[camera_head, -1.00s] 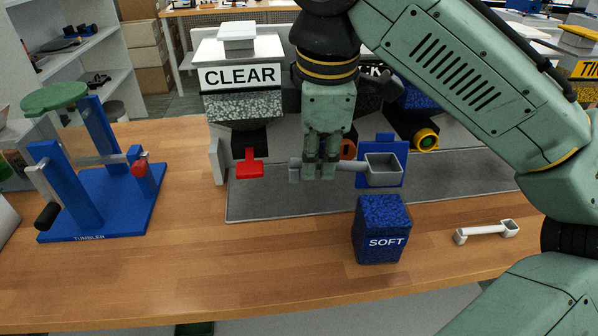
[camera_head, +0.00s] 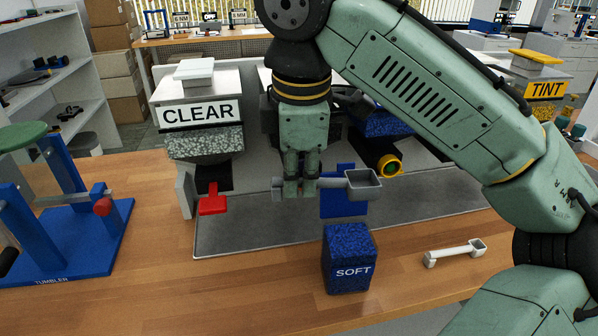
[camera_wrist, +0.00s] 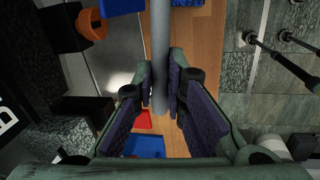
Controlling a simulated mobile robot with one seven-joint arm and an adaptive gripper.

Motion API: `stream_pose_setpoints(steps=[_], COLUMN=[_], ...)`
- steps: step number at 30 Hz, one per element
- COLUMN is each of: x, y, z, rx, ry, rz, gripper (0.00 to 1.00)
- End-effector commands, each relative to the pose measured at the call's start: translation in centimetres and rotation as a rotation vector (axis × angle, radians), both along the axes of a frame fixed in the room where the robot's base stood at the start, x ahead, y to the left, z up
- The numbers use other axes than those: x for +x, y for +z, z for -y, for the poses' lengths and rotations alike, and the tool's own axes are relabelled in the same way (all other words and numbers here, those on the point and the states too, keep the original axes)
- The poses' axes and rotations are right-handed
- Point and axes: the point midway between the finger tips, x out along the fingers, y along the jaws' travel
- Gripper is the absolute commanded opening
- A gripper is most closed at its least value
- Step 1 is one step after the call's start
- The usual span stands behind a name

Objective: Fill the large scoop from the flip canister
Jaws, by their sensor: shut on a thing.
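My gripper (camera_head: 300,188) is shut on the grey handle of the large scoop (camera_head: 364,185), and its finger pads also show in the wrist view (camera_wrist: 160,98). The scoop is held level above the bench, its square cup pointing right and looking empty. The cup overlaps the right edge of an upright blue flap (camera_head: 345,205) behind it; the gap between them cannot be judged. In the wrist view the scoop's handle (camera_wrist: 160,50) runs up between the pads. Which canister is the flip canister is unclear; the middle one is mostly hidden behind my arm.
The CLEAR canister (camera_head: 200,128) has a red lever (camera_head: 213,200). A blue canister with a yellow-ringed spout (camera_head: 388,166) stands right of the flap. A blue SOFT block (camera_head: 349,262) and a small white scoop (camera_head: 455,252) are in front. The blue tumbler (camera_head: 75,240) is left; TINT (camera_head: 540,92) is far right.

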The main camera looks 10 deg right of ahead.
Motion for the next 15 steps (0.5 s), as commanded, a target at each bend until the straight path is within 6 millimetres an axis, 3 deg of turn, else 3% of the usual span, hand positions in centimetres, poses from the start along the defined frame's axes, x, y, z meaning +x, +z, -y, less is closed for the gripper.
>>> stream_pose_setpoints(steps=[15], x=[0.0], y=[-3.9], z=[0.0], rx=[0.001], ry=[0.002], rz=[-0.001], gripper=[0.0])
